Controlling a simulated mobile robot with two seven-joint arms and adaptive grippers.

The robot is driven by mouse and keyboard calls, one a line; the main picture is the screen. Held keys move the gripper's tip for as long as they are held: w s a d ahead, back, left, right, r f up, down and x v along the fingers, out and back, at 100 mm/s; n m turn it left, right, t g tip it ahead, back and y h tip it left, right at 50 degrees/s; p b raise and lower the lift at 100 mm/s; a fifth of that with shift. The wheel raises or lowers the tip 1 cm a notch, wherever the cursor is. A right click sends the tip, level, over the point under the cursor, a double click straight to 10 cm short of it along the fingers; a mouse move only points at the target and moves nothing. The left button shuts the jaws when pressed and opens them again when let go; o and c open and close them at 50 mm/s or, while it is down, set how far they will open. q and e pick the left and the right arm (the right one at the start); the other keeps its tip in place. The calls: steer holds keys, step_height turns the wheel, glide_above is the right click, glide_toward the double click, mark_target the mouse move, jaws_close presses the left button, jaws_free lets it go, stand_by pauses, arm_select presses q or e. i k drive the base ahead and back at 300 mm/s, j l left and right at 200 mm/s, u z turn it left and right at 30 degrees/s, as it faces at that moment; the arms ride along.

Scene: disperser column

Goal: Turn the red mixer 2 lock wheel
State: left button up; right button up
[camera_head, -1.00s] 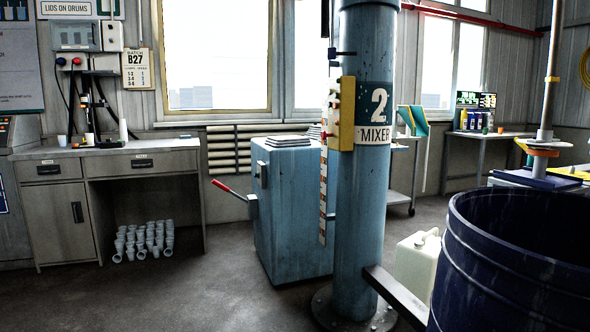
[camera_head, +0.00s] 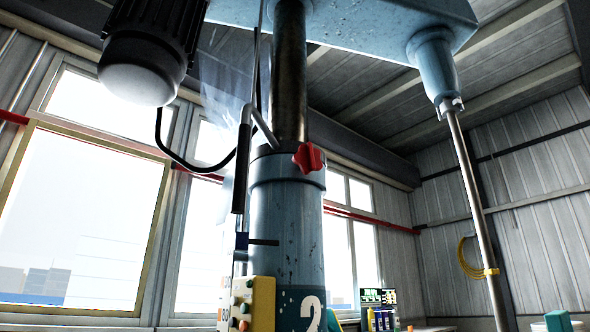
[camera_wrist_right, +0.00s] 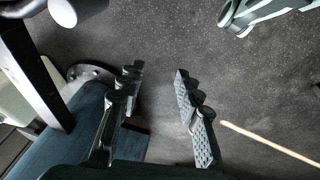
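The red lock wheel (camera_head: 309,157) sits on the front right of the collar at the top of the blue mixer 2 column (camera_head: 287,225) in the head view. It is a small lobed knob, and nothing touches it. Neither gripper shows in the head view. My right gripper (camera_wrist_right: 157,85) shows in the right wrist view with its two fingers spread apart and nothing between them, above the dark floor. The wheel is not in the right wrist view.
A dark motor (camera_head: 150,50) hangs at upper left with a looping cable. The yellow control box (camera_head: 262,303) is on the column's lower left. A steel shaft (camera_head: 470,185) hangs at right. In the wrist view, the column's round foot (camera_wrist_right: 88,75) is at left.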

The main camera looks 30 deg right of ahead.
mark_target(307, 157)
steer(key=i+j+z, duration=0.2)
steer(key=i, duration=1.45)
steer(key=l, duration=0.15)
